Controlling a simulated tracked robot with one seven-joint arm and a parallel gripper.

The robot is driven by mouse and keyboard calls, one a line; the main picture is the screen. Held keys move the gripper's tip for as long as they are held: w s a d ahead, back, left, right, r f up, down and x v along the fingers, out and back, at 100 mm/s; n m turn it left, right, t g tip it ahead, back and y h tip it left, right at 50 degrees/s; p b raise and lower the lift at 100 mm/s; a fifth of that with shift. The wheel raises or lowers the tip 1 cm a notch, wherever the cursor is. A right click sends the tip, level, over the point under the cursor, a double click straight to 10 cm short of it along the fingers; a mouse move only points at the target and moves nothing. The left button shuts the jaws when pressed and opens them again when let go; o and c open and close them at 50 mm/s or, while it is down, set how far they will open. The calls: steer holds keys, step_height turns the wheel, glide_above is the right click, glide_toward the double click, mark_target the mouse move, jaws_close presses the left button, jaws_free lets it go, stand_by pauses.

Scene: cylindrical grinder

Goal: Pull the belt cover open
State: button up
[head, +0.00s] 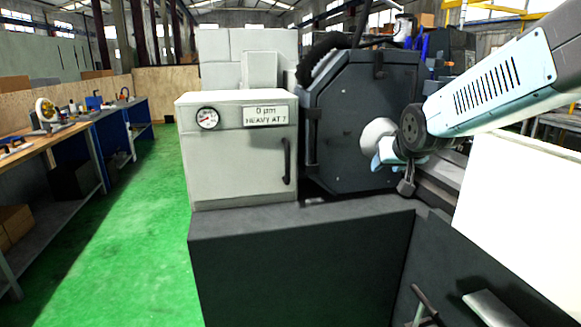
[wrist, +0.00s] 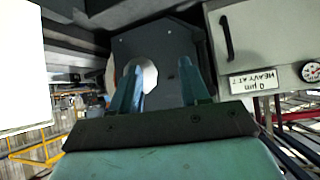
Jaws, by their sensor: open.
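A cream box-shaped cover (head: 235,165) with a black vertical handle (head: 287,161) stands left of the dark housing; it looks closed. In the wrist view, which is upside down, the cover (wrist: 268,45) and its handle (wrist: 227,40) are at upper right. I take this as the belt cover, though no label names it. My gripper (head: 379,160) is in front of the dark housing, right of the handle and apart from it. In the wrist view its two fingers (wrist: 158,72) are spread and empty, pointing toward the dark housing. My arm partly hides the gripper in the head view.
A dark faceted housing (head: 355,110) with a pale round disc (head: 378,138) stands right of the cover. A gauge (head: 207,118) and label plate (head: 265,115) are on the cover. The dark machine bed (head: 300,255) runs below. Green floor (head: 130,240) is clear at left, beside a workbench (head: 50,145).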

steer(key=w+a+f+t+y, duration=0.1)
steer(key=w+a+f+t, duration=0.2)
steer(key=w, duration=0.9)
steer(key=n+t+y, duration=0.3)
steer(key=n+y, duration=0.2)
steer(key=y, duration=0.2)
glide_toward(289, 166)
steer(key=x, duration=1.1)
steer(key=shift+w+a, duration=0.1)
steer(key=shift+w, duration=0.05)
jaws_close()
